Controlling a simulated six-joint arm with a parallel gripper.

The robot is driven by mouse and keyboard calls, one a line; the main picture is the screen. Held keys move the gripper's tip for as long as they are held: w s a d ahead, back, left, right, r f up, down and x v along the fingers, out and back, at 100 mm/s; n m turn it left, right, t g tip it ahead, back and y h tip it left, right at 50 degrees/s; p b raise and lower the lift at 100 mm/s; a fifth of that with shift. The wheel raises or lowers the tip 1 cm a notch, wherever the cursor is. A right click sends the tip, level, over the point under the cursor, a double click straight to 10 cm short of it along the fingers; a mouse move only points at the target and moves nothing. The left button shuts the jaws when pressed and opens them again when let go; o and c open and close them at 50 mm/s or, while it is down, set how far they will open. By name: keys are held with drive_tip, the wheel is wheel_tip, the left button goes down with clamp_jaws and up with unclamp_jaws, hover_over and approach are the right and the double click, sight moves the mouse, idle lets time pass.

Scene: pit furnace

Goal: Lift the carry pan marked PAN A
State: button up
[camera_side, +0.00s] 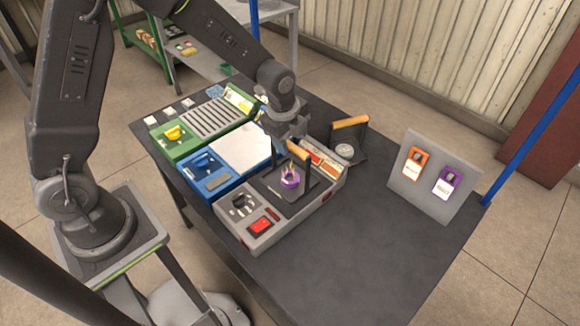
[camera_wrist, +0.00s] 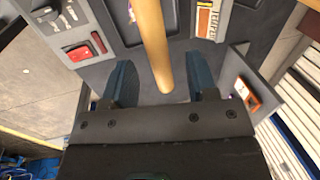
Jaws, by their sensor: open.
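A dark carry pan (camera_side: 271,183) with a wooden handle (camera_side: 298,152) sits on the grey box at the table's middle; a purple ring-shaped item (camera_side: 289,178) is on it. A second dark pan (camera_side: 336,155) with a wooden handle (camera_side: 350,122) stands behind it, to the right. I cannot read a PAN A mark on either. My gripper (camera_side: 293,140) is over the nearer pan's handle. In the wrist view, my gripper (camera_wrist: 162,85) is open, and a wooden handle (camera_wrist: 152,42) reaches between its two fingers. Whether they touch it is unclear.
The grey box (camera_side: 262,238) has a red switch (camera_side: 260,226). Blue (camera_side: 208,178) and green (camera_side: 184,147) units stand left of it. A grey board (camera_side: 428,180) with orange and purple tags stands at the right. The table's front right (camera_side: 350,255) is clear.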

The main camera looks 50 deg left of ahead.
drive_tip(key=f, duration=0.3)
drive_tip(key=w+f, duration=0.1)
drive_tip(key=f, duration=0.1)
drive_tip(key=shift+a+f, duration=0.1)
drive_tip(key=shift+a, duration=0.1)
clamp_jaws()
idle(0.3)
